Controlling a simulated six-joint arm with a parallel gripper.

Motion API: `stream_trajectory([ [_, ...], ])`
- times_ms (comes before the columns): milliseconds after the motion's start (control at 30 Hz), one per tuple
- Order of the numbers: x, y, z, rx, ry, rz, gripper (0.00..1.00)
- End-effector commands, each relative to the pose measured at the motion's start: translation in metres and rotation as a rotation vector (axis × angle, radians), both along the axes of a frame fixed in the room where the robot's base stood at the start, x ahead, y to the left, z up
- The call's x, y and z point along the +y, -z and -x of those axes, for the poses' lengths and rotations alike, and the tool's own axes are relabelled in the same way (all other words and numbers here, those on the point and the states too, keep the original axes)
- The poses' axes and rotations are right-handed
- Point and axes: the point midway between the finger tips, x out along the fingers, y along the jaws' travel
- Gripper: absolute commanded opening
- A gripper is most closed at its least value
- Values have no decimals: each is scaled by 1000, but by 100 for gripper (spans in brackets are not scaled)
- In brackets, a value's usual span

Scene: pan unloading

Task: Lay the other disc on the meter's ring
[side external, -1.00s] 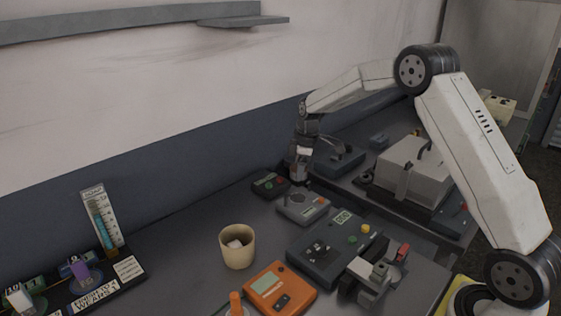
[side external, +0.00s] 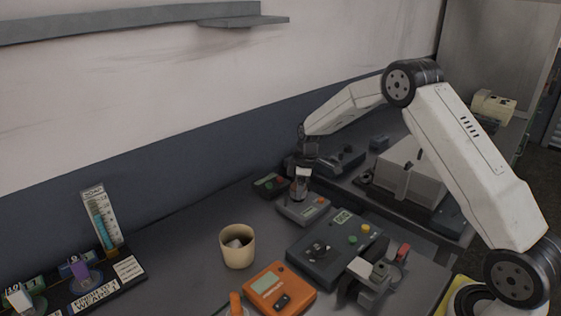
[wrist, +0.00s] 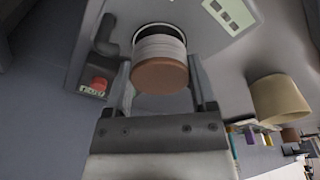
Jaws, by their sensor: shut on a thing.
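My gripper (wrist: 163,78) is shut on a round disc (wrist: 160,77) with a copper-brown face; pale banded layers show behind it, and I cannot tell whether they belong to it. The meter (side external: 297,213) is a small grey box with an orange button. In the wrist view its grey top carries a dark ring (wrist: 137,38) and a pale display (wrist: 230,13). The disc is lined up over the ring, which it partly hides; I cannot tell whether they touch. In the side view my gripper (side external: 301,190) is low over the meter.
A beige cup (side external: 238,253) stands left of the meter, and a dark box with coloured buttons (side external: 270,184) is just behind. A larger dark console (side external: 325,255) and an orange instrument (side external: 280,290) are in front. Open tabletop lies left of the cup.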

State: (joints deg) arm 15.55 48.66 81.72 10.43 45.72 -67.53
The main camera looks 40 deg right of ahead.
Motion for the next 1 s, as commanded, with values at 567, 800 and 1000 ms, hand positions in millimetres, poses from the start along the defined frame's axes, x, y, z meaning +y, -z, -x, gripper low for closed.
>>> stream_trajectory([
  [567,0,2,0,-1,0,0,4],
  [800,0,5,-1,-2,0,1,4],
  [1000,0,8,-1,-2,0,1,4],
])
